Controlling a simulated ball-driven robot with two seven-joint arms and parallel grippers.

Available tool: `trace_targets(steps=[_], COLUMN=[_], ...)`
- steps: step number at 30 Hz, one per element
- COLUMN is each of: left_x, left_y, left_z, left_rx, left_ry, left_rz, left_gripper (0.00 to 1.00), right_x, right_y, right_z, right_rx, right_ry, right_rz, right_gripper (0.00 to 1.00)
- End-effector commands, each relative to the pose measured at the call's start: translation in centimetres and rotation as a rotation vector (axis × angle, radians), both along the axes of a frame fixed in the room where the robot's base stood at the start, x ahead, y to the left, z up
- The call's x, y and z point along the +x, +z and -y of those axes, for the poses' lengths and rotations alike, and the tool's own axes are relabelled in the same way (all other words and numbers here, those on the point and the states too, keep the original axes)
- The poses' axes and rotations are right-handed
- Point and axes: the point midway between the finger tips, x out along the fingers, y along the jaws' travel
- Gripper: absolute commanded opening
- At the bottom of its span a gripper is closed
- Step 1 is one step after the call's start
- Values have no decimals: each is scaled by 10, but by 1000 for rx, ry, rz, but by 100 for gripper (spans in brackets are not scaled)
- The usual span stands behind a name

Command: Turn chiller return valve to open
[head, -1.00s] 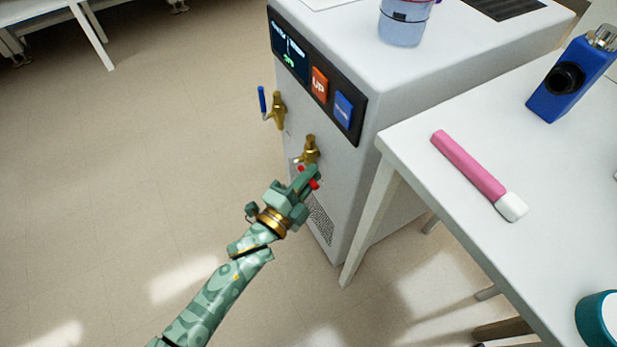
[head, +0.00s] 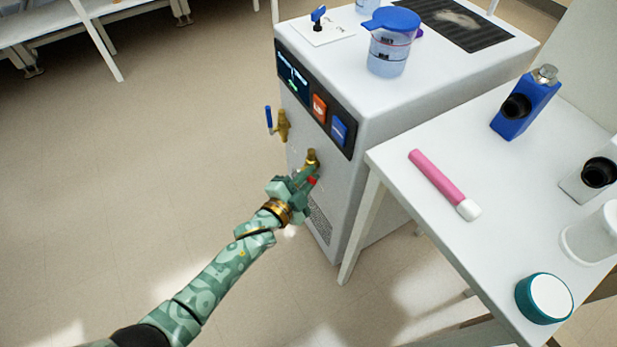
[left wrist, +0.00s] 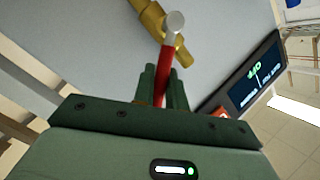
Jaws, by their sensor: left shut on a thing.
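The chiller (head: 300,185) is a white box with two brass valves on its front. The lower valve (head: 312,158) has a red lever, of which a small part shows by my gripper. My left gripper (head: 309,179) is at this lever. In the left wrist view the red lever (left wrist: 168,62) runs from a pale round cap down between the two green fingers (left wrist: 163,88), which are shut on it. The lever lies at an angle to the brass body (left wrist: 152,18) there. The other valve (head: 282,125) has a blue lever (head: 268,118) standing upright. My right gripper is out of view.
A panel with a display (head: 293,80) and orange and blue buttons sits above the valves. A blue-lidded jug (head: 390,52) stands on the chiller. A white table (head: 400,190) at the right carries a pink stick (head: 437,178) and several containers. Open floor lies left.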

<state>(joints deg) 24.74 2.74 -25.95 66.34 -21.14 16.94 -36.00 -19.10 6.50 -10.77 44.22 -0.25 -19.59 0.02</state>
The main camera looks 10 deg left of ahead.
Motion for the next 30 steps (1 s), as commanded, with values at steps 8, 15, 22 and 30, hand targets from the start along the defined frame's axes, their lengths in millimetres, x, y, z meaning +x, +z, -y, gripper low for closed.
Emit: trace_targets(steps=[8, 15, 22, 30], left_x=[0, 0, 0, -17], left_y=[-2, -2, -1, 5], left_z=[-1, -1, -1, -11], left_rx=[-6, -5, -6, -3], left_ry=[1, 1, 0, 1], left_rz=[-13, -13, -10, -9], left_gripper=[0, 27, 35, 35], right_x=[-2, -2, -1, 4], right_y=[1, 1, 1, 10], right_z=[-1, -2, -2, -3], right_rx=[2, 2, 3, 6], right_ry=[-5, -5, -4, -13], right_rz=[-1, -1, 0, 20], right_gripper=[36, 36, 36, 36])
